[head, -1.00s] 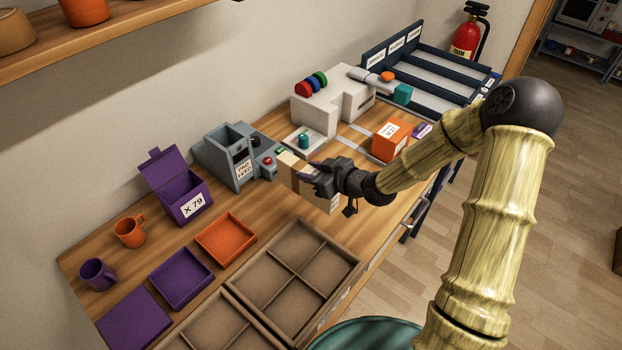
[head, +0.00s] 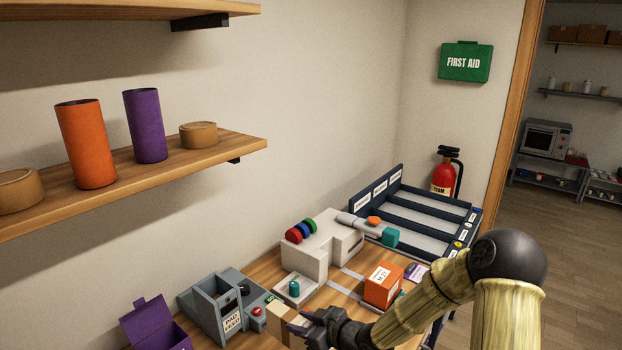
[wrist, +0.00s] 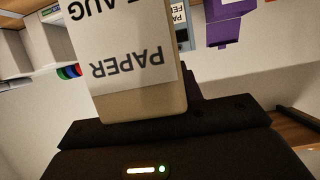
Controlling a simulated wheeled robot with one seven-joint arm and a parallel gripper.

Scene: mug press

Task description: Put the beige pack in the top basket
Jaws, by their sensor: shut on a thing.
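The beige pack (head: 283,324) is held in my gripper (head: 303,325) at the bottom of the head view, in front of the grey machine. In the wrist view, the beige pack (wrist: 150,104) shows a white label reading "PAPER" upside down, and my dark gripper is closed on it. Its lower part is cut off in the head view, so I cannot tell how far it is from the table. I see nothing I can clearly identify as the top basket.
A grey machine (head: 220,305) and a white press (head: 318,243) stand along the wall. An orange box (head: 383,286) sits right of the pack. A dark blue rack (head: 425,239) with labelled lanes is behind. A wall shelf (head: 215,157) holds cylinders and round lidded pots.

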